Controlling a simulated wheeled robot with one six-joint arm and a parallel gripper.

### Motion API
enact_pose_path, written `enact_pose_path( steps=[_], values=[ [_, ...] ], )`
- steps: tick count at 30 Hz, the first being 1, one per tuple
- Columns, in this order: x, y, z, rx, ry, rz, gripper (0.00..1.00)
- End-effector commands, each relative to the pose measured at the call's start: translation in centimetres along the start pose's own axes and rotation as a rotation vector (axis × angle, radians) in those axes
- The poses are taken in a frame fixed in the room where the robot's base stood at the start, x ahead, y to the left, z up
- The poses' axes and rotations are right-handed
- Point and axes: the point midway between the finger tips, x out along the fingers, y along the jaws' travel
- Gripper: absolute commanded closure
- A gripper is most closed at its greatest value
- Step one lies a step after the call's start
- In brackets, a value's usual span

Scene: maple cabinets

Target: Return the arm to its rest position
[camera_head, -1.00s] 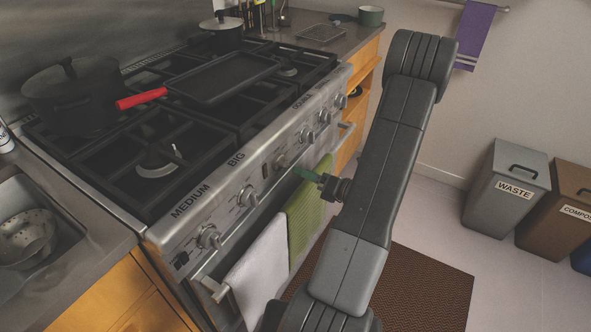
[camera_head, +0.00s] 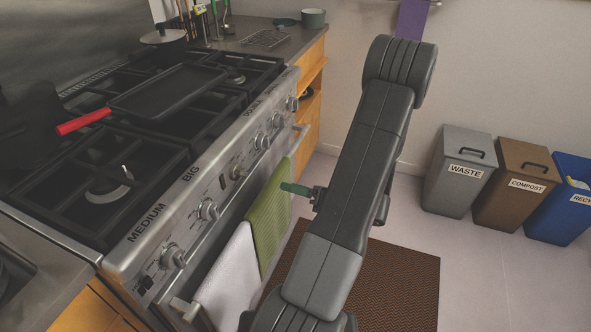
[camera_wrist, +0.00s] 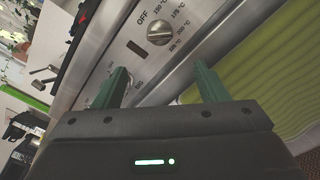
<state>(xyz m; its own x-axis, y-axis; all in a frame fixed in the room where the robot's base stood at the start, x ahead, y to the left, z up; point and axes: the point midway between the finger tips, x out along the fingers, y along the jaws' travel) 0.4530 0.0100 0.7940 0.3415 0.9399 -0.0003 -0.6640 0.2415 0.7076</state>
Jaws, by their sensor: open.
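My arm (camera_head: 345,190) is dark grey and folded, standing in front of the stove in the head view. My gripper (camera_head: 285,187) pokes out to the left of the arm, mostly hidden behind it, with green fingertips near the oven front. In the wrist view my gripper (camera_wrist: 160,88) shows two green fingers spread apart with nothing between them. Beyond the fingers are a control knob (camera_wrist: 160,33) and the steel stove front. I cannot tell the exact gap between fingers and stove.
The stove (camera_head: 205,190) fills the left, with a black griddle pan (camera_head: 168,90) on top. Green (camera_head: 270,220) and white (camera_head: 228,280) towels hang on the oven handle. A brown mat (camera_head: 400,285) lies on the floor. Waste (camera_head: 458,180), compost (camera_head: 513,190) and recycling (camera_head: 560,205) bins stand right. Floor between is clear.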

Motion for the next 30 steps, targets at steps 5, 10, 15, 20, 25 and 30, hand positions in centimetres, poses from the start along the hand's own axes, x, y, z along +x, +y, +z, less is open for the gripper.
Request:
enact_pose_path(
  steps=[5, 10, 15, 20, 25, 30],
  values=[
    [1.4, 0.0, 0.0, 0.000, 0.001, 0.002, 0.33],
    [4.0, 0.1, 0.0, 0.000, 0.003, 0.003, 0.33],
    [7.0, 0.1, 0.0, 0.000, 0.003, 0.003, 0.33],
    [9.7, 0.1, 0.0, -0.001, 0.004, 0.004, 0.33],
    [12.1, 0.1, 0.0, -0.001, 0.002, 0.003, 0.33],
    [13.4, 0.1, 0.0, -0.001, 0.001, 0.001, 0.33]
  ],
)
